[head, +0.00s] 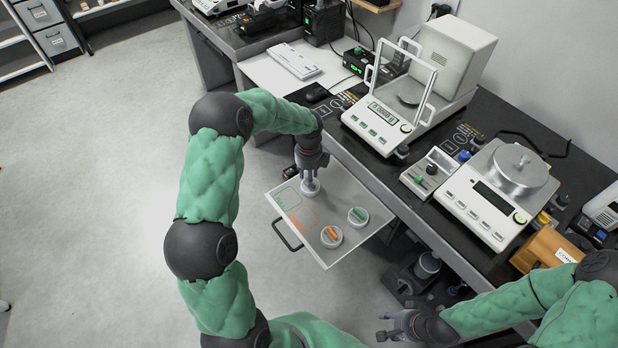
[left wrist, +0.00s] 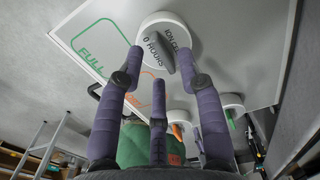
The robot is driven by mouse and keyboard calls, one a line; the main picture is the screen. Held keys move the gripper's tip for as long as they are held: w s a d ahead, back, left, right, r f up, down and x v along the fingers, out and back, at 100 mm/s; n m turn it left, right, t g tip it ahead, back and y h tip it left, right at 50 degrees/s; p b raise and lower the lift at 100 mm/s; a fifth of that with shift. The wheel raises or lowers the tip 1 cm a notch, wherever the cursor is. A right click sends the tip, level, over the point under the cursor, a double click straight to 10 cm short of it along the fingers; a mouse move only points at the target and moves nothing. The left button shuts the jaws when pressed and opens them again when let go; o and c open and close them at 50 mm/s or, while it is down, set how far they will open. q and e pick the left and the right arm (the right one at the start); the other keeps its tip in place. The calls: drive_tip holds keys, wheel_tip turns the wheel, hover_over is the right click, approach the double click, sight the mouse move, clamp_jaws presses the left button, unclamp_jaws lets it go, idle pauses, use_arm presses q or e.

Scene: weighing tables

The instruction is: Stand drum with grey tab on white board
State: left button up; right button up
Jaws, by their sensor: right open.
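The drum with grey tab (head: 310,188) stands at the back of a pulled-out pale tray (head: 350,188). In the left wrist view the white drum (left wrist: 150,28) shows lettering and a raised grey tab. My left gripper (head: 310,176) points down over it. Its fingers (left wrist: 160,62) are spread on either side of the tab, with a gap visible; the gripper looks open. A flat white board (head: 262,72) lies on the far left part of the bench, partly under a keyboard. My right gripper (head: 388,326) is open and empty, low at the front, away from the drums.
On the tray are a drum with orange tab (head: 331,236), a drum with green tab (head: 358,215), and printed green and orange outlines. A balance with a glass shield (head: 400,115) and a second scale (head: 490,200) stand on the black bench. A keyboard (head: 293,60) occupies the board's back.

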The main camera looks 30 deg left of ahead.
use_arm(q)
wheel_tip(320, 180, up, 10)
drive_tip(key=p, duration=0.3)
drive_tip(key=shift+f, duration=0.2)
drive_tip(key=shift+o, duration=0.3)
